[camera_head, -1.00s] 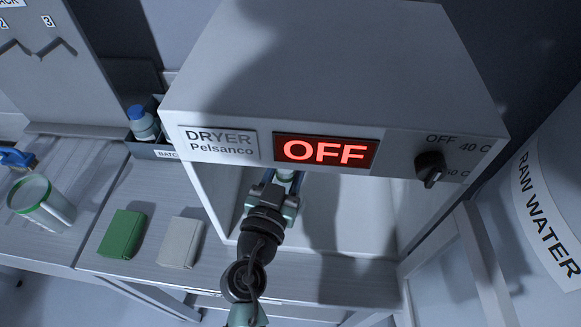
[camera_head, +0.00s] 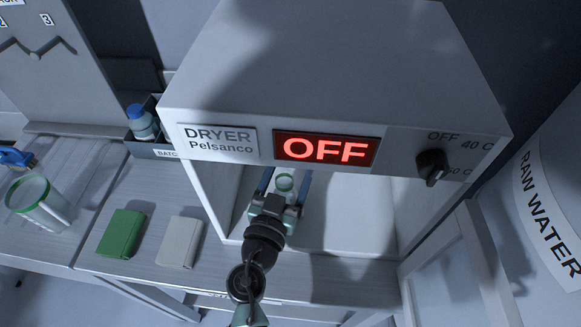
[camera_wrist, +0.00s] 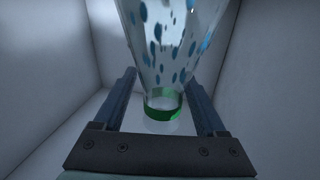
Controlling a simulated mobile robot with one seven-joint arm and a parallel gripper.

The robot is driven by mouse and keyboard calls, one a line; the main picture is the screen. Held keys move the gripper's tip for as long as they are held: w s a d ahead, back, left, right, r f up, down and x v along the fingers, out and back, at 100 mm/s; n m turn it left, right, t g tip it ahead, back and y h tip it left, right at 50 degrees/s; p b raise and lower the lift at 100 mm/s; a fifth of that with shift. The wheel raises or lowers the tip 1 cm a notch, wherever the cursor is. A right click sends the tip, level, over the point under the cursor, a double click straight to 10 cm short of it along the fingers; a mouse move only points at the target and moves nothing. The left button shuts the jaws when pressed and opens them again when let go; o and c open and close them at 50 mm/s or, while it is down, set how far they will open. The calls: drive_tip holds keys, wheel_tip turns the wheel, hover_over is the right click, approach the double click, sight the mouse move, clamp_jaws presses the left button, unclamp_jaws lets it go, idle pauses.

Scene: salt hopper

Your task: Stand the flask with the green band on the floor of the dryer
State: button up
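The flask (camera_wrist: 163,45) is clear with blue spots and a green band (camera_wrist: 162,103) around its narrow end. It is inside the dryer (camera_head: 340,60); in the head view only a small part of the flask (camera_head: 285,183) shows between my fingers. My gripper (camera_head: 286,178) reaches through the dryer's open front. In the wrist view the gripper (camera_wrist: 162,80) is open, one finger on each side of the flask's narrow part, with a gap on both sides. The flask's contact with the floor is not clearly visible.
The dryer's display (camera_head: 325,149) reads OFF. Its open door (camera_head: 450,265) stands at the lower right. A green box (camera_head: 120,234), a pale box (camera_head: 180,242) and a green-rimmed beaker (camera_head: 40,200) are on the bench to the left. A raw water tank (camera_head: 550,200) is at the right.

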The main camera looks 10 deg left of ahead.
drive_tip(key=shift+r, duration=0.1)
drive_tip(key=shift+s, duration=0.25)
drive_tip(key=s+a+b, duration=0.2)
drive_tip(key=s+b, duration=0.2)
drive_tip(key=s, duration=0.7)
drive_tip(key=shift+s+a+b, duration=0.15)
drive_tip(key=shift+s+b, duration=0.05)
drive_tip(key=shift+b, duration=0.15)
